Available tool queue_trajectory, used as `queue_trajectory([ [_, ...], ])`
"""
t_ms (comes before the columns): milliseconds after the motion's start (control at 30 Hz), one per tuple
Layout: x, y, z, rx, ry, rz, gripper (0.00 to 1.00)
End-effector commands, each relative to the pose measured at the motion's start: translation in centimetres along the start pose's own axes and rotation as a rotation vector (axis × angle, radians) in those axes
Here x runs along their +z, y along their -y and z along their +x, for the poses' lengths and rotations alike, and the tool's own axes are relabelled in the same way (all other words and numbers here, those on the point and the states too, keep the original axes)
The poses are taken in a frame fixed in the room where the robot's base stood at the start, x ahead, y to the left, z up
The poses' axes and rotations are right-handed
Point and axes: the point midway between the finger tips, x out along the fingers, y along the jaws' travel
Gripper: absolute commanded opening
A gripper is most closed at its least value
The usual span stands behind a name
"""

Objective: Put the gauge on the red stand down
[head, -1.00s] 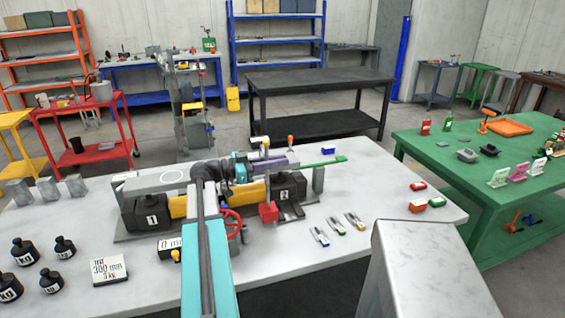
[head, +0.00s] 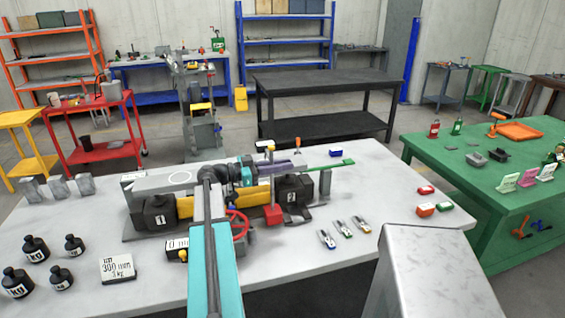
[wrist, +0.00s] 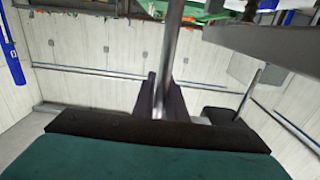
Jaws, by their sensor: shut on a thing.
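The gauge's red stand has a red block base (head: 272,215) and a thin upright post. It shows in front of the jack marked 2 (head: 293,190), on the near side of the long beam. A small white and dark piece (head: 265,146) shows at the top of the post; I cannot read a dial. My gripper (head: 280,168), at the end of my teal arm, reaches across the beam to the post. In the wrist view my gripper's dark fingers (wrist: 160,98) are shut on a metal rod (wrist: 168,50). I cannot tell whether the red base touches the table.
The jack marked 1 (head: 158,212) stands left on the white table (head: 330,275). A red handwheel (head: 238,224) is close left of the red base. Several small clamps (head: 343,231) lie to the right. Black weights (head: 35,249) stand at front left. The front middle table is fairly clear.

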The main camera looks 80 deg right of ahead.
Motion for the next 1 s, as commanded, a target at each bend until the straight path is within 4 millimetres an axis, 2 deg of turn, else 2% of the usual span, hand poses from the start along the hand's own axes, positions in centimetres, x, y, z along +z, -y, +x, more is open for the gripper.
queue_trajectory([
  [367, 1.7, 0.0, 0.0, 0.000, -0.008, 0.003, 0.00],
  [933, 2.1, 0.0, 0.0, -0.001, -0.008, 0.003, 0.00],
  [967, 2.5, 0.0, -0.1, -0.001, 0.000, -0.001, 0.17],
  [1000, 2.5, 0.0, -0.1, -0.001, 0.000, -0.001, 0.23],
])
